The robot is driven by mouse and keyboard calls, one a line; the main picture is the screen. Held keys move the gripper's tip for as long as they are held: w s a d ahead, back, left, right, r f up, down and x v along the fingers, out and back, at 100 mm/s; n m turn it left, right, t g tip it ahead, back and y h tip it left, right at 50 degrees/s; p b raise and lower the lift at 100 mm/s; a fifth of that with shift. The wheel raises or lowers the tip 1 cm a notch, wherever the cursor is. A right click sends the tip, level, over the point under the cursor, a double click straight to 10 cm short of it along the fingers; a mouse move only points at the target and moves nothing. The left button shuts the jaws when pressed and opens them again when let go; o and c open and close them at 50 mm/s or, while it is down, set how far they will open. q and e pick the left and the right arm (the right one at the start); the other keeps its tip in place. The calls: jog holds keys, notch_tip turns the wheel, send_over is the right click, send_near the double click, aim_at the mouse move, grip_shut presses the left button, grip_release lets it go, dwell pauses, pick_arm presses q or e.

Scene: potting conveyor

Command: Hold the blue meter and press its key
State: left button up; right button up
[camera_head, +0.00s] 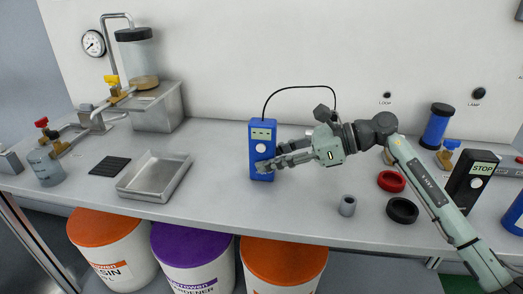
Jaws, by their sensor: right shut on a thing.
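The blue meter (262,135) stands upright near the middle of the bench. It has a small pale display near its top and a round white key (260,148) below it. A black cable runs from its top in an arc to the right. My right gripper (268,165) reaches in from the right and is shut on the meter's lower part, below the key. The fingers partly cover the meter's lower front. My left gripper is not in view.
A metal tray (131,188) and a black mat (110,167) lie left on the bench. Lidded drums stand below the front edge.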

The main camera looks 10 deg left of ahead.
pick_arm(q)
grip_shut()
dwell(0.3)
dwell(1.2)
